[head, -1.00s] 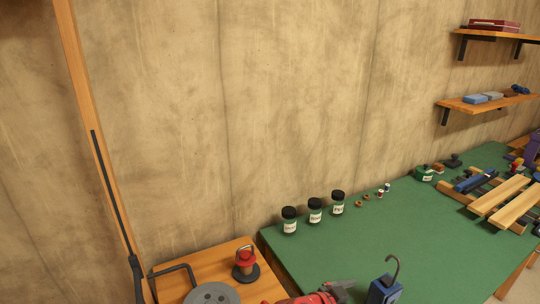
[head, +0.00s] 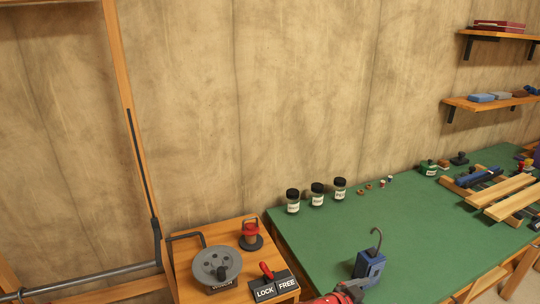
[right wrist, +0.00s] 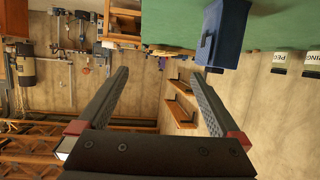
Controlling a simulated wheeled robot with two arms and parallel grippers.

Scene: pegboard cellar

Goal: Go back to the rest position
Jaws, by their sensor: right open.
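My right gripper (right wrist: 160,73) is open and empty between its two dark fingers in the right wrist view. In the head view, only a red and dark part of my right arm shows at the bottom edge. A blue block with a grey hook (head: 370,265) stands upright on the green bench top (head: 330,235), just beyond that part. It also shows in the right wrist view (right wrist: 222,35), beside the right finger, apart from the space between the fingers. My left gripper is out of view.
A wooden stand at lower left holds a grey crank wheel (head: 216,265), a red-and-black knob (head: 250,234) and a LOCK/FREE lever plate (head: 273,286). Three labelled jars (head: 317,195) line the bench's back edge. Wooden slats (head: 505,195) lie right. The middle bench is clear.

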